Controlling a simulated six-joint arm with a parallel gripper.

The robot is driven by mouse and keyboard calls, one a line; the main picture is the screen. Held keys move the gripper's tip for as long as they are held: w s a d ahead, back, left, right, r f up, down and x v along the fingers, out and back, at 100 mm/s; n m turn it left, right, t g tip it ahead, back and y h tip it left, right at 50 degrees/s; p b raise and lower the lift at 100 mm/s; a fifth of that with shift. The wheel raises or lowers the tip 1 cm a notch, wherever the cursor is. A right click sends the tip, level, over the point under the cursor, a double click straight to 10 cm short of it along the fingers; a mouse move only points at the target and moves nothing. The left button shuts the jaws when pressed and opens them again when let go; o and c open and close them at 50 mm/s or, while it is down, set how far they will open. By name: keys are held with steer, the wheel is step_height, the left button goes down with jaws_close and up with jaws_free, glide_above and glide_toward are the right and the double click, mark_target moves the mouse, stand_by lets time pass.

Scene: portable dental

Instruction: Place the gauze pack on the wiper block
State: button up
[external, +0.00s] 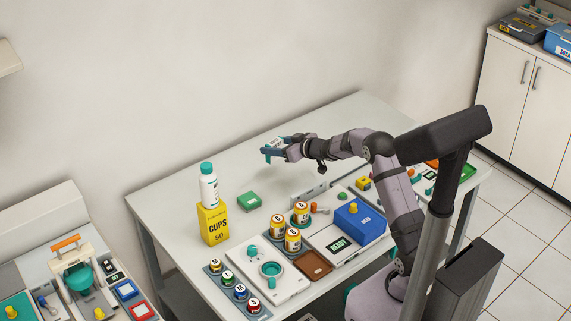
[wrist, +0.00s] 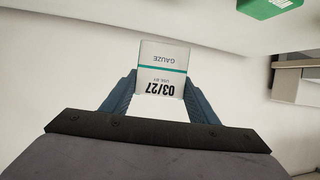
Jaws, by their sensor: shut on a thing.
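The gauze pack (wrist: 163,62) is a white pack with a teal stripe and upside-down "GAUZE" and "03/27" print. My gripper (wrist: 160,88) is shut on it, with a blue finger on each side. In the external view my gripper (external: 272,150) holds the pack up in the air over the back of the table; the pack is small and partly hidden there. A flat green block (external: 249,201) with a pale label, perhaps the wiper block, lies on the table to the lower left of my gripper. A green block also shows at the wrist view's top right (wrist: 268,8).
A yellow cups box (external: 213,224) with a white teal-capped bottle (external: 208,186) on it stands left of the green block. Several labelled jars (external: 292,240) and a blue box (external: 360,221) stand toward the front. The table's back is mostly clear.

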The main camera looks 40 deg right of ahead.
steer(key=s+a+r+n+g+y, duration=0.1)
steer(key=a+n+g+y, duration=0.1)
steer(key=a, duration=0.5)
steer(key=s+a+r+n+g+y, duration=0.1)
steer(key=s+a+n+g+y, duration=0.1)
steer(key=a+n+y, duration=0.3)
steer(key=shift+s+a+r, duration=0.25)
steer(key=shift+a, duration=0.6)
glide_above(251, 198)
steer(key=shift+a+f, duration=0.1)
steer(key=shift+f, duration=4.9)
steer(key=shift+f, duration=0.2)
steer(key=o, duration=1)
